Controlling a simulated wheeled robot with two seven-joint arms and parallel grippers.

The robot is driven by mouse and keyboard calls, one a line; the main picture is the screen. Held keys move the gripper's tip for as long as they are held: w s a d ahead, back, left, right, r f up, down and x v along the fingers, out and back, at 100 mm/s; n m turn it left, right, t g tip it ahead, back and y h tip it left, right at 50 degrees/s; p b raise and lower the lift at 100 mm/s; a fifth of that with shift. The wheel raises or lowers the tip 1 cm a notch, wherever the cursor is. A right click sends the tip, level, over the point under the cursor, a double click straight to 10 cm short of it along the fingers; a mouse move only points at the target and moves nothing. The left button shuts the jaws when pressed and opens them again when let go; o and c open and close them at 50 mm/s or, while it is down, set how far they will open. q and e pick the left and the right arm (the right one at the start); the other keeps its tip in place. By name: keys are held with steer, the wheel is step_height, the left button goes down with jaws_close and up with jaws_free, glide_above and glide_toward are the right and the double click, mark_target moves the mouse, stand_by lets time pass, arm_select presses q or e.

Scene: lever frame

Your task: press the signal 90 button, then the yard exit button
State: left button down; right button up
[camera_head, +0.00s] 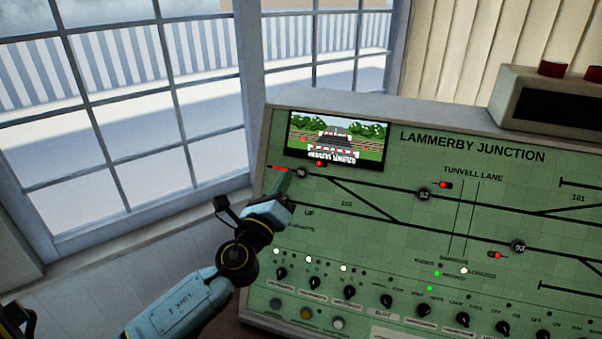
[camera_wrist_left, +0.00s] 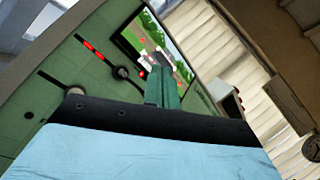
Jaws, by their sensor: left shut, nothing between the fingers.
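The green Lammerby Junction panel (camera_head: 380,225) fills the right of the head view. A dark round button that seems to read 90 (camera_head: 302,173) sits on the upper track line, beside a lit red strip. A round button next to a red strip also shows in the left wrist view (camera_wrist_left: 122,72). My left gripper (camera_head: 284,183) is shut and empty, its green fingertips just left of and below that button; I cannot tell whether they touch the panel. No label I can read says yard exit. My right gripper is not in view.
Similar round buttons, 92 (camera_head: 424,194) and 93 (camera_head: 518,247), sit further right. A small screen (camera_head: 335,138) is set in the panel above my fingertips. Several rotary knobs line the lower panel. A box with red tops (camera_head: 548,97) stands on top at right.

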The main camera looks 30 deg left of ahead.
mark_target(302, 172)
arm_select(q)
steer(key=w+a+f+b, duration=0.1)
steer(key=w+f+b, duration=0.3)
steer(key=w, duration=0.3)
steer(key=shift+w+a+b, duration=0.3)
steer(key=shift+a+b, duration=0.05)
steer(key=shift+b, duration=0.45)
steer(key=shift+f, duration=0.1)
stand_by(1.5)
steer(key=shift+w+a+f+b, duration=0.1)
steer(key=shift+w+f+b, duration=0.1)
steer(key=shift+w+b, duration=0.2)
steer(key=shift+w+a+f+b, duration=0.1)
steer(key=shift+w+f+b, duration=0.1)
steer(key=shift+w+b, duration=0.2)
stand_by(0.6)
steer(key=shift+s, duration=0.2)
steer(key=shift+s+r+p, duration=0.4)
steer(key=shift+s+p, duration=0.25)
